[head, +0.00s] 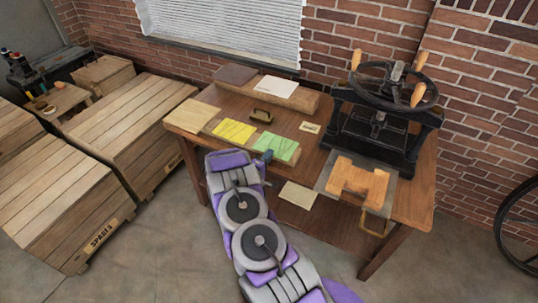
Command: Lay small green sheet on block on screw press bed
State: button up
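A small green sheet (282,148) with pale yellow-green patches lies at the table's front edge, left of the press. My gripper (265,157) is at the sheet's left front edge. Its fingers are too small and partly hidden, so I cannot tell whether they touch or hold the sheet. The black screw press (385,110) with a handwheel and wooden handles stands at the table's back right. Its grey bed (332,172) extends out toward the front. A notched wooden block (358,178) sits on the bed, its top bare.
A yellow sheet (234,131) and a pale wooden board (191,116) lie left of the green sheet. A brass-handled tool (261,116) and a small card (310,127) lie behind. A cream sheet (298,195) is low in front. Wooden crates (130,125) stand left.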

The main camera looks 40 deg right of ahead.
jog(key=shift+r, duration=0.1)
grip_shut()
notch_tip(320, 180, up, 3)
jog(key=p, duration=0.3)
jog(key=r+b+v, duration=0.1)
jog(key=r+v, duration=0.1)
jog(key=v, duration=2)
jog(key=shift+r, duration=0.35)
dwell(0.5)
dwell(0.3)
